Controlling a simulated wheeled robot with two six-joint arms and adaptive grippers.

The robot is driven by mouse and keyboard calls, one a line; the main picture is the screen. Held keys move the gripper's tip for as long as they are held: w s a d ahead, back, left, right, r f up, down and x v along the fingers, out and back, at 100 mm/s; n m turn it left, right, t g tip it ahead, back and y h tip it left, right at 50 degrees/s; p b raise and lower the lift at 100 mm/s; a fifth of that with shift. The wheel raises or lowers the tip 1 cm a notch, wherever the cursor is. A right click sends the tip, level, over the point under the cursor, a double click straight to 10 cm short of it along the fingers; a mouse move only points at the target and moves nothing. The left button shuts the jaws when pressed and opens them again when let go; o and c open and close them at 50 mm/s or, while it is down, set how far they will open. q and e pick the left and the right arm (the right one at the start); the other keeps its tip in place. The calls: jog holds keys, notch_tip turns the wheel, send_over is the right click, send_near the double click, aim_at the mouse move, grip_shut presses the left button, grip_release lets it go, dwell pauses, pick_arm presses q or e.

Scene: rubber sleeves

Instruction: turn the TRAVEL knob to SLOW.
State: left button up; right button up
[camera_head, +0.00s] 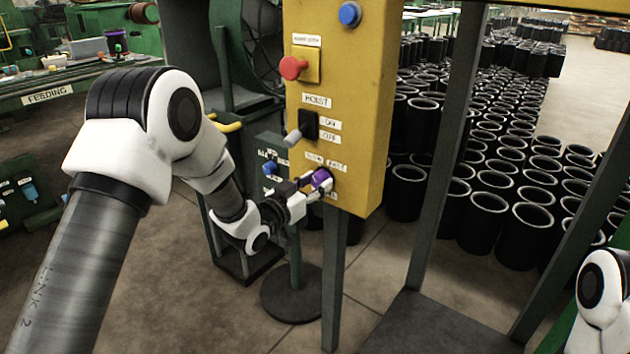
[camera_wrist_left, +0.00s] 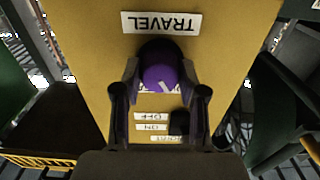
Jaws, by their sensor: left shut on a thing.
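The purple TRAVEL knob (camera_head: 321,179) sits low on the yellow control panel (camera_head: 350,100). My left gripper (camera_head: 311,187) is shut on it from the front. In the left wrist view, which is upside down, the knob (camera_wrist_left: 159,66) is between the two dark fingers (camera_wrist_left: 160,78). A white mark shows on the knob's face, slanting toward the picture's lower right. The TRAVEL label (camera_wrist_left: 161,22) is readable there. Small white labels beside the knob are partly hidden or too blurred to read, so I cannot tell which one says SLOW. My right gripper is out of view.
Above the knob are the HOIST lever switch (camera_head: 306,128), a red button (camera_head: 293,67) and a blue button (camera_head: 350,14). A green post (camera_head: 334,280) stands below the panel. Many black sleeves (camera_head: 508,235) stand on the floor at right. Part of my right arm shows at the right edge.

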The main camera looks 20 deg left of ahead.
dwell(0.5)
pick_arm(q)
jog(key=o, duration=1.1)
jog(key=shift+o, duration=0.2)
jog(key=v, duration=1.2)
